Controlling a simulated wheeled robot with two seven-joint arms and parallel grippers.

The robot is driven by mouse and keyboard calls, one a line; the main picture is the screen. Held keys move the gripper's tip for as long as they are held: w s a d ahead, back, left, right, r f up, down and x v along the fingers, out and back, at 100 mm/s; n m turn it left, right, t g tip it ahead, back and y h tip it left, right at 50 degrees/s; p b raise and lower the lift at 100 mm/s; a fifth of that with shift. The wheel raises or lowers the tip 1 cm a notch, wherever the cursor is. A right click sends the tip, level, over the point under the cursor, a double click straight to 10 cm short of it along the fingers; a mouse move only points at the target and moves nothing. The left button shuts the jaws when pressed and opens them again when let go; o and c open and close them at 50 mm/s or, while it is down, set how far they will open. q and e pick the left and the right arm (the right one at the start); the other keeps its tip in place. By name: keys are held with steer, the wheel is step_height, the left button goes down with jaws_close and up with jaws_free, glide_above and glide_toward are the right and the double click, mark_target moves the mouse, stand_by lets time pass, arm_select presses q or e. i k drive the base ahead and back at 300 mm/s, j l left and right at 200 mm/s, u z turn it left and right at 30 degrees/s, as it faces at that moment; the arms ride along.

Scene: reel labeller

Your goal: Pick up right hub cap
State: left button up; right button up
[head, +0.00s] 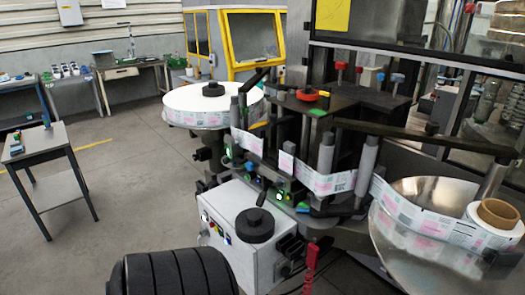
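A black round cap with a short upright knob (254,225) lies on top of the white control box (240,250), in the lower middle of the head view. It looks like a hub cap off its reel. A second black hub cap (212,90) sits at the centre of the large white label reel (180,98) on the left. The right reel's cardboard core (499,213) shows open, with no cap on it.
The label web (330,183) runs across the machine to the shiny metal dish (400,240) at right. Rollers and posts (326,153) stand behind the box. A red handle (310,262) rises beside it. A small grey table (38,145) stands left; floor between is clear.

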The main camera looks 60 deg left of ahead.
mark_target(254, 225)
steer(key=k+u, duration=0.15)
steer(key=u, duration=1.85)
steer(key=z, duration=1.55)
steer(key=u, duration=1.5)
steer(key=i+j+z, duration=0.1)
steer(key=j, duration=0.35)
steer(key=i+j, duration=0.15)
steer(key=j, duration=0.3)
steer(key=i+j+z, duration=0.15)
steer(key=j, duration=0.8)
steer(key=i+j+z, duration=0.15)
steer(key=j, duration=0.3)
